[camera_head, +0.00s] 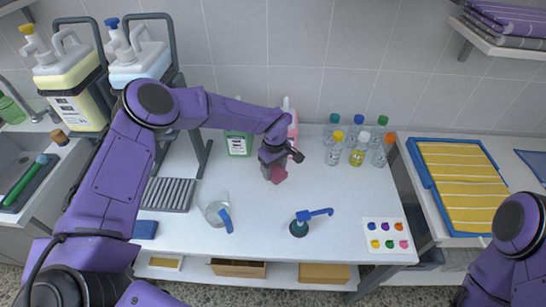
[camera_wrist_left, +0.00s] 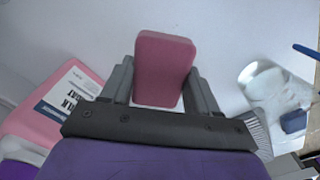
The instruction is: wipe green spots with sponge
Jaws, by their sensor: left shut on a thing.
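My left gripper (camera_head: 275,163) is shut on a pink sponge (camera_head: 278,176) above the white tabletop (camera_head: 262,210), near its back middle. In the left wrist view the sponge (camera_wrist_left: 164,66) stands out between the two grey fingers. I cannot tell whether the sponge touches the tabletop. I see no green spots on the bare tabletop. A white card (camera_head: 388,237) at the front right carries several small coloured spots, one of them green. My right gripper is outside the view; only part of my right arm shows at the lower right.
A pink jug (camera_head: 293,125) and a green jug (camera_head: 239,143) stand at the back. Several capped bottles (camera_head: 357,148) stand right of them. A clear pitcher (camera_head: 213,205), a blue-handled tool (camera_head: 302,222) and a grey ribbed rack (camera_head: 168,194) occupy the front and left. The right middle is clear.

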